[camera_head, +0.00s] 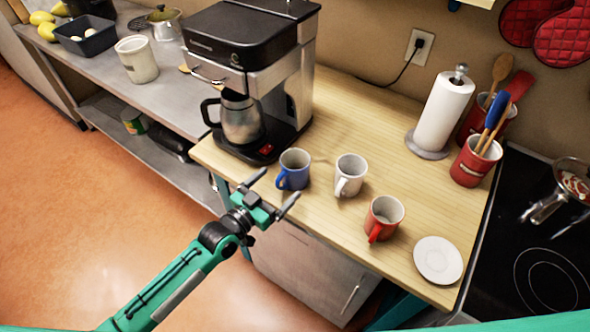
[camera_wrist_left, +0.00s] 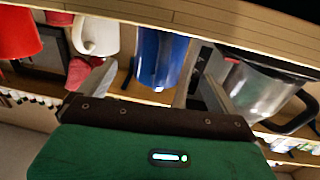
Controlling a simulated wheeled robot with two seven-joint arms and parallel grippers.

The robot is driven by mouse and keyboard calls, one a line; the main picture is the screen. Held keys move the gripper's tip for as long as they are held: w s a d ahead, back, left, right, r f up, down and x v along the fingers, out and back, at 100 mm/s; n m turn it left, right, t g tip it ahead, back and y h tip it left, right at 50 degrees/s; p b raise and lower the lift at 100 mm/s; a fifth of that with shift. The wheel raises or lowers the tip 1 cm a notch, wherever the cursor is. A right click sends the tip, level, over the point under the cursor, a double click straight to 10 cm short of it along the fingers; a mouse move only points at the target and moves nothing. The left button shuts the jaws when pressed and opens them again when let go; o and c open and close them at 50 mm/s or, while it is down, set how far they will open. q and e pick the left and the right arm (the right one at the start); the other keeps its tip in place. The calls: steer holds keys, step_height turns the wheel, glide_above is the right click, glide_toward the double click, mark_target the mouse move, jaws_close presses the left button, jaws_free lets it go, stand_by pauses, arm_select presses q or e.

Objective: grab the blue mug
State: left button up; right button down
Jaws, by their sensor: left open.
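The blue mug (camera_head: 293,168) stands upright on the wooden counter, in front of the coffee maker, with its handle toward the counter's front edge. It also shows in the left wrist view (camera_wrist_left: 160,57), between and beyond the fingers. My left gripper (camera_head: 271,191) is open and empty, just short of the mug at the front edge. Its fingers point toward the mug and do not appear to touch it. In the left wrist view my left gripper (camera_wrist_left: 150,85) has its two fingers spread wide. My right gripper is not in view.
A white mug (camera_head: 350,174) stands just right of the blue one, then a red mug (camera_head: 384,217) and a white saucer (camera_head: 438,259). The coffee maker (camera_head: 250,70) with its metal carafe (camera_head: 241,118) is close behind left. Open counter lies behind the mugs.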

mark_target(285, 177)
arm_select(q)
steer(key=shift+w+d+r, duration=0.1)
steer(key=shift+w+d, duration=0.2)
steer(key=shift+w, duration=0.05)
steer(key=shift+w+d+r+p, duration=0.1)
steer(key=shift+w+d+p, duration=0.1)
steer(key=shift+w+p, duration=0.15)
steer(key=p+x, duration=0.1)
steer(key=x, duration=0.2)
steer(key=shift+d+p, duration=0.1)
steer(key=shift+p, duration=0.2)
steer(key=shift+w+d+f, duration=0.2)
steer(key=shift+w+d, duration=0.15)
steer(key=shift+w, duration=0.05)
steer(key=shift+c, duration=0.6)
steer(key=c, duration=1.1)
steer(key=shift+c, duration=0.3)
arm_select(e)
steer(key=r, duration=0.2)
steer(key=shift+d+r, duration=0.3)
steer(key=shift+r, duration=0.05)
arm_select(q)
steer(key=shift+r, duration=0.15)
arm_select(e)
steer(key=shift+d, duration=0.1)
